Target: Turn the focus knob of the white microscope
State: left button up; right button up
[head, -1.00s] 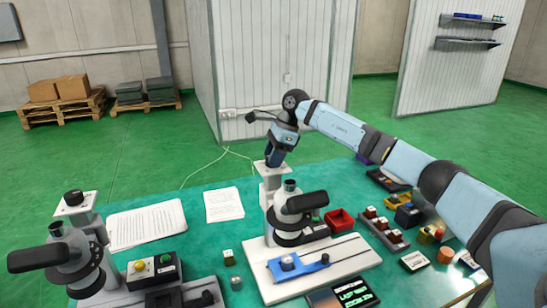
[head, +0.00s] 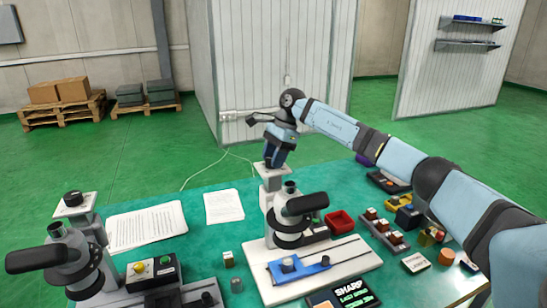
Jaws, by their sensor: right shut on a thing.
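The white microscope (head: 270,181) stands in the middle of the green bench on a white base plate (head: 345,262), with a grey and black head and eyepiece. My right gripper (head: 273,163) points down at the top of its column and is shut on the focus knob there. The knob is mostly hidden by the fingers. A small display (head: 345,294) in front of the base plate shows green text whose top line reads SHARP. My left gripper is not in view.
A grey microscope (head: 75,250) with a black top knob stands at the left. Paper sheets (head: 224,206) lie behind. A red bin (head: 340,221), small blocks and a yellow bin (head: 398,201) crowd the right, under my right arm.

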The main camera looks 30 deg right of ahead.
jog(key=o, duration=0.9)
jog(key=shift+o, duration=0.2)
jog(key=shift+r, duration=0.15)
jog(key=v, duration=1.3)
jog(key=shift+r+b, duration=0.3)
jog(key=shift+b, duration=0.1)
jog(key=shift+d, duration=0.1)
